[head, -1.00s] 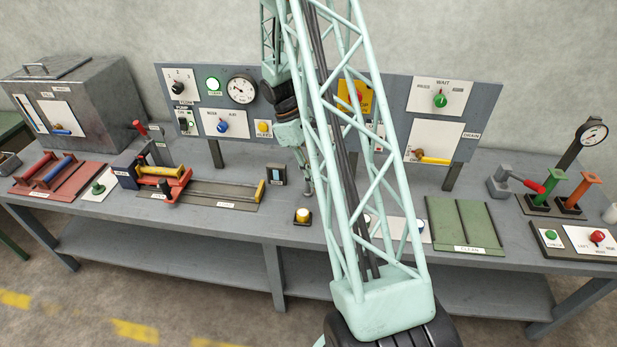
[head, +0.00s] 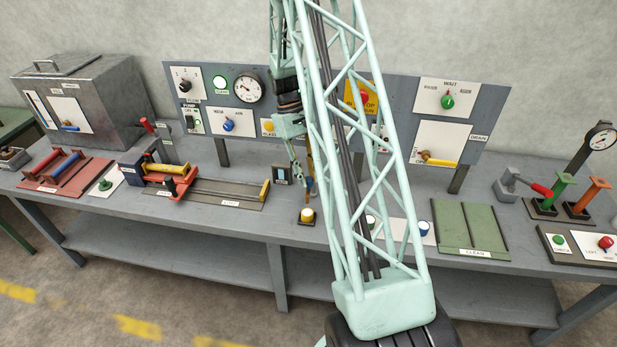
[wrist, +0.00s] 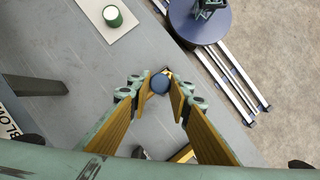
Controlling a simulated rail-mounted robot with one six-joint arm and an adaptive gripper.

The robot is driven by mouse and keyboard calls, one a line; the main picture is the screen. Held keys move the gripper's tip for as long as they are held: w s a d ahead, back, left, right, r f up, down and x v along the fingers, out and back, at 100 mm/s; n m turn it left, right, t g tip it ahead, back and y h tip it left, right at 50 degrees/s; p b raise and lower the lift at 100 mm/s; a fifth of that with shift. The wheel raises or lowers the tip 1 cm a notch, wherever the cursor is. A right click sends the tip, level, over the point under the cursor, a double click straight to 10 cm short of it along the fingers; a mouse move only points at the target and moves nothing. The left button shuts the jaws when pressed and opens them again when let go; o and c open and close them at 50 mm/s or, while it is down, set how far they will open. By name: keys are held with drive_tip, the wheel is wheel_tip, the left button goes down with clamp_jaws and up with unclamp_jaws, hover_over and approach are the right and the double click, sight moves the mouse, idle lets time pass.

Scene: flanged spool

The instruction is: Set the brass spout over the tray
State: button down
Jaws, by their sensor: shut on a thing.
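My gripper (wrist: 160,84) is shut on a round blue knob (wrist: 160,83), seen from above in the wrist view. A small golden-brown piece shows just behind the knob; it may be part of the brass spout, but the fingers hide most of it. In the head view my gripper (head: 305,185) points down over the bench, behind my lattice arm. A thin golden-brown strip shows beside it; I cannot tell whether it is the spout or a finger pad. A low green tray-like plate (head: 450,225) labelled CLEAN lies right of my arm. I cannot tell which thing is the task's tray.
A yellow-topped button (head: 306,215) stands in front of my gripper. The red slide fixture (head: 165,180) is to the left, with a small dark-framed box (head: 281,175) nearby. A green button (wrist: 113,16) shows on a white plate.

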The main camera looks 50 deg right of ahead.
drive_tip(key=c, duration=2.4)
unclamp_jaws()
drive_tip(key=shift+w+r, duration=0.1)
drive_tip(key=v, duration=1.1)
drive_tip(key=shift+r, duration=0.4)
drive_tip(key=shift+w, duration=0.15)
